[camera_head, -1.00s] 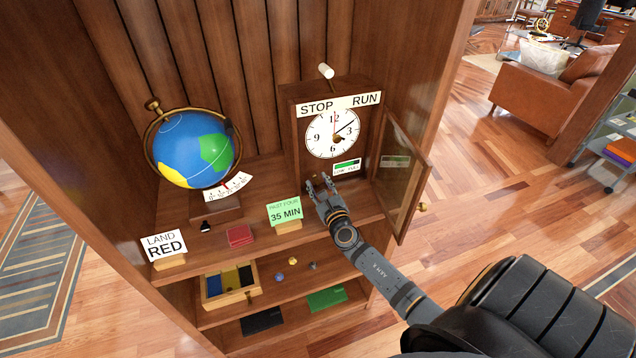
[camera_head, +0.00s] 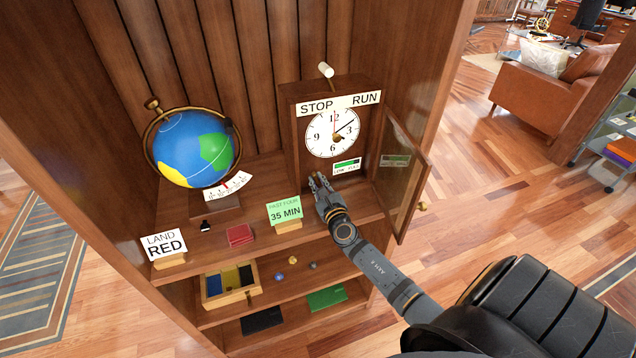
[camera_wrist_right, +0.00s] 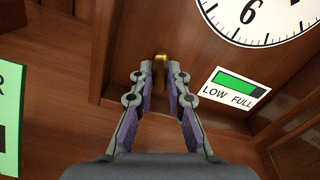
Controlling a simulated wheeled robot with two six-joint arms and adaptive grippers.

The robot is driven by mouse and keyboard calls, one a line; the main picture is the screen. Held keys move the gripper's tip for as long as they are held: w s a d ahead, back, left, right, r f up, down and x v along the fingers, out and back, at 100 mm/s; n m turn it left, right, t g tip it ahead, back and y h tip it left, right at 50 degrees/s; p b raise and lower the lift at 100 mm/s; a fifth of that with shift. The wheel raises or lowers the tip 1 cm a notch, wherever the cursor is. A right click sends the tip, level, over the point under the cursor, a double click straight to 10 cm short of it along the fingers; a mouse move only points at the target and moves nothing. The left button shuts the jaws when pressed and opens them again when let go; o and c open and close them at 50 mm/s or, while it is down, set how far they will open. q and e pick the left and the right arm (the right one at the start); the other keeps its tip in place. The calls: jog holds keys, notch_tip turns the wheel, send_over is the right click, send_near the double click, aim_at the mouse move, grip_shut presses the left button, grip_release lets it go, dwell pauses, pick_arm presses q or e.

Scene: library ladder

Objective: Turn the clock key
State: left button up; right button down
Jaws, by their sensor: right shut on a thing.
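The wooden clock (camera_head: 302,125) stands on the upper shelf at the right, its glass door (camera_head: 402,180) swung open. Its white dial (camera_head: 333,134) has black and red hands. A gauge marked LOW and FULL (camera_head: 347,166) is mostly green; it also shows in the right wrist view (camera_wrist_right: 236,88). The brass clock key (camera_wrist_right: 160,68) is below the dial, between my right fingertips. My right gripper (camera_head: 318,182) is at the clock's lower front, shut on the key; it also shows in the right wrist view (camera_wrist_right: 160,75). The key is hidden in the head view. My left gripper is out of view.
A globe (camera_head: 195,150) stands at the left of the shelf. A green 35 MIN card (camera_head: 285,211), a red box (camera_head: 240,235) and a LAND RED card (camera_head: 164,246) are along the front. A divided tray (camera_head: 230,284) is on the shelf below.

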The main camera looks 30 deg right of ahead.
jog(key=m+b, duration=0.1)
jog(key=m, duration=0.3)
jog(key=shift+a+f+b, duration=0.1)
jog(key=shift+f+b, duration=0.05)
jog(key=shift+b, duration=0.2)
jog(key=m+b, duration=0.2)
jog(key=m, duration=0.3)
jog(key=m+b, duration=0.2)
jog(key=m, duration=0.3)
jog(key=shift+a+m, duration=0.15)
jog(key=shift+m, duration=0.25)
jog(key=shift+m+b, duration=1)
jog(key=shift+m, duration=1.1)
jog(key=shift+r, duration=0.2)
jog(key=c, duration=1.3)
grip_release()
